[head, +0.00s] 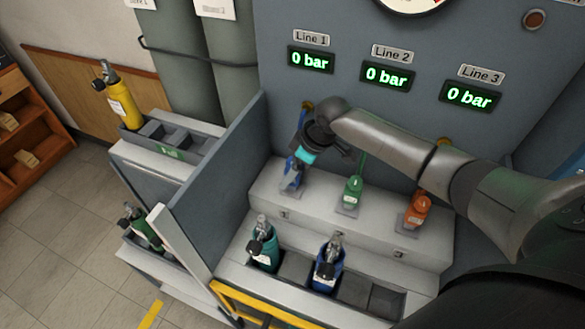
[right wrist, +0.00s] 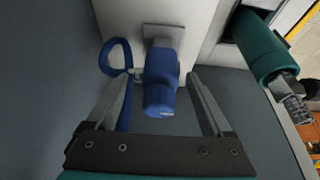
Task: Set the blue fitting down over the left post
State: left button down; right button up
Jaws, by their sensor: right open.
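The blue fitting (head: 291,176) stands at the left station on the upper step of the bench, above a grey base plate (right wrist: 165,32). The left post itself is hidden, so I cannot tell how far the fitting sits over it. In the right wrist view the blue fitting (right wrist: 161,78) lies between the two spread fingers of my right gripper (right wrist: 157,88), with gaps on both sides. In the head view my right gripper (head: 301,160) is above the fitting and partly covers it. A blue hose (right wrist: 116,58) loops beside the fitting. My left gripper is not in view.
A green fitting (head: 353,190) and an orange fitting (head: 418,208) stand to the right on the same step. A teal bottle (head: 264,251) and a blue bottle (head: 328,270) stand in the front rack. A grey side panel (head: 222,178) bounds the bench on the left.

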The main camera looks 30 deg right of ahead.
jog(key=p+v, duration=0.1)
jog(key=v, duration=1.4)
jog(key=shift+p, duration=0.35)
jog(key=shift+r, duration=0.15)
jog(key=shift+s, duration=0.1)
